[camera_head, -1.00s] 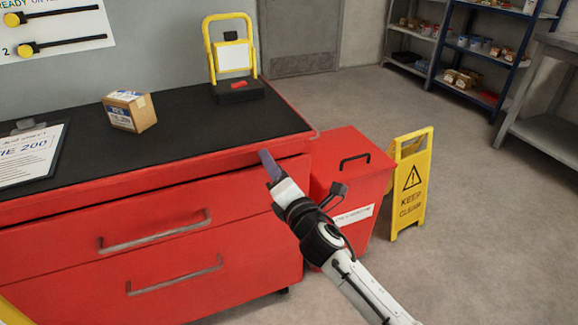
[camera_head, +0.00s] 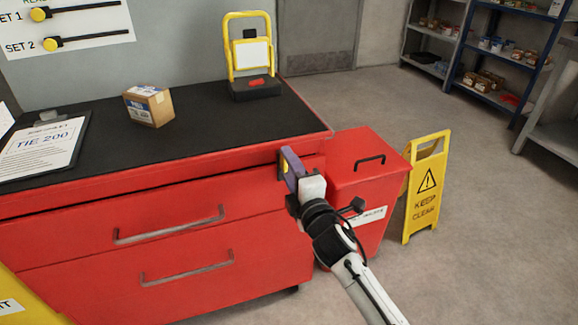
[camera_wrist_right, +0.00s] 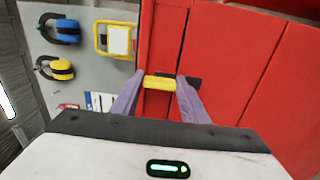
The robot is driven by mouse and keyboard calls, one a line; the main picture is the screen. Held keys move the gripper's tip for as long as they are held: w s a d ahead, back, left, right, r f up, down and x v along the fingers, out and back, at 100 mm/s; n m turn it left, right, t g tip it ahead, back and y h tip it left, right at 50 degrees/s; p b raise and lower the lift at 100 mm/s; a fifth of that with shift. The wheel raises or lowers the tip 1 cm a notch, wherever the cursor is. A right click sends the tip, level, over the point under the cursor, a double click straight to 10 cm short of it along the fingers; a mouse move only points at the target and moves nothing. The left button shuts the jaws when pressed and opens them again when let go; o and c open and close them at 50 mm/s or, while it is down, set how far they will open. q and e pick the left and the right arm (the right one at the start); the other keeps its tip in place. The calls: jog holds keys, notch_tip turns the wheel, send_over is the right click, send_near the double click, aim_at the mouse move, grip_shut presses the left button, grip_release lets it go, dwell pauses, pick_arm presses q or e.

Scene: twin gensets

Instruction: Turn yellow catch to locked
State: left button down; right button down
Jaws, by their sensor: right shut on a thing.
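The yellow catch (camera_wrist_right: 160,83) sits on the red cabinet front, between my right gripper's purple fingers in the right wrist view. A black piece shows beside its right end. In the head view only a small bit of the catch (camera_head: 284,165) shows, near the cabinet's upper right corner, mostly hidden by the fingers. My right gripper (camera_head: 290,164) is at that corner and is shut on the catch. The catch lies crosswise from finger to finger in the wrist view. My left gripper is in neither view.
The red cabinet (camera_head: 190,215) has two drawer handles and a black top with a box (camera_head: 149,106), a clipboard (camera_head: 45,140) and a yellow-framed stand (camera_head: 250,55). A red bin (camera_head: 362,183) and a yellow sign (camera_head: 427,187) stand right of it.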

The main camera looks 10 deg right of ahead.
dwell(0.3)
jog(key=c, duration=1)
grip_release()
jog(key=shift+c, duration=0.2)
pick_arm(q)
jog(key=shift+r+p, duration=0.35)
jog(key=shift+p, duration=0.2)
pick_arm(e)
jog(key=s+d, duration=0.1)
jog(key=s, duration=0.9)
jog(key=shift+s+d, duration=0.15)
jog(key=shift+d, duration=0.2)
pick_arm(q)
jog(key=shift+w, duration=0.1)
